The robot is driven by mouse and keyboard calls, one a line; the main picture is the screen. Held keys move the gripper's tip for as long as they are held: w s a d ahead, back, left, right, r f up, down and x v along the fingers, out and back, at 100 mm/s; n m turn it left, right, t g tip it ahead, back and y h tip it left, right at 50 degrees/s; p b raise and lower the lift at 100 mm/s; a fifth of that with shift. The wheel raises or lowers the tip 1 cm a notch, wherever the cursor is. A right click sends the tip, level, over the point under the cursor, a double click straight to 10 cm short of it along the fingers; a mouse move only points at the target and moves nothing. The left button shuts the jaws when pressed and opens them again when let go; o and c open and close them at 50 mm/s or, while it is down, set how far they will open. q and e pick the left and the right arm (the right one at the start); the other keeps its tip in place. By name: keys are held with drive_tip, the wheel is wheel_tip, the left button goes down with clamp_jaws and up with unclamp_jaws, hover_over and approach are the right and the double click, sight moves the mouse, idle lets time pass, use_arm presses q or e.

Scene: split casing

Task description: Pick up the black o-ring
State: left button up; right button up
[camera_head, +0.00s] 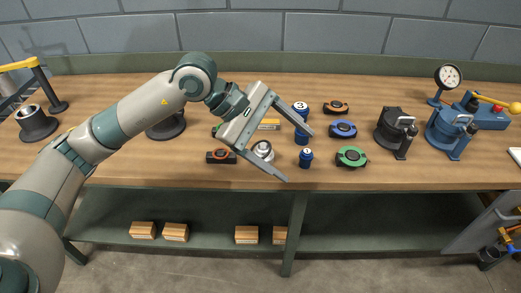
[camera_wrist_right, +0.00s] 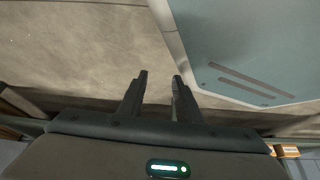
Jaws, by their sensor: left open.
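I cannot make out a black o-ring for certain in the head view; several small dark parts lie on the workbench (camera_head: 400,175). My left gripper (camera_head: 299,157) is open above the bench, its two long fingers spread and pointing right and down. A silver round part (camera_head: 263,151) shows between the fingers, near their base.
A taller blue cylinder (camera_head: 301,112), a blue ring-shaped part (camera_head: 343,129), a green one (camera_head: 351,157) and a second black and orange part (camera_head: 336,107) stand close by. Black (camera_head: 392,130) and blue (camera_head: 450,130) fixtures are at right.

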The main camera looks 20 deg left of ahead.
use_arm(q)
drive_tip(key=w+a+t+y, duration=0.1)
drive_tip(key=w+a+y, duration=0.2)
drive_tip(key=a, duration=0.4)
drive_tip(key=w+a+r+t+y, duration=0.1)
drive_tip(key=w+a+y, duration=0.2)
drive_tip(key=a, duration=0.4)
drive_tip(key=shift+y, duration=0.3)
drive_tip(key=shift+w, duration=0.1)
use_arm(e)
drive_tip(key=shift+s, duration=0.15)
use_arm(q)
drive_tip(key=p, duration=0.4)
approach(259, 147)
drive_tip(key=x, duration=0.4)
drive_tip(key=shift+d+f, duration=0.25)
drive_tip(key=shift+f, duration=0.1)
use_arm(e)
drive_tip(key=s+d+f+g+h, duration=0.1)
drive_tip(key=s+d+g, duration=0.2)
drive_tip(key=s, duration=1.1)
drive_tip(key=d, duration=0.2)
drive_tip(key=shift+d+f+g, duration=0.15)
drive_tip(key=shift+d+g, duration=0.2)
drive_tip(key=shift+g, duration=0.05)
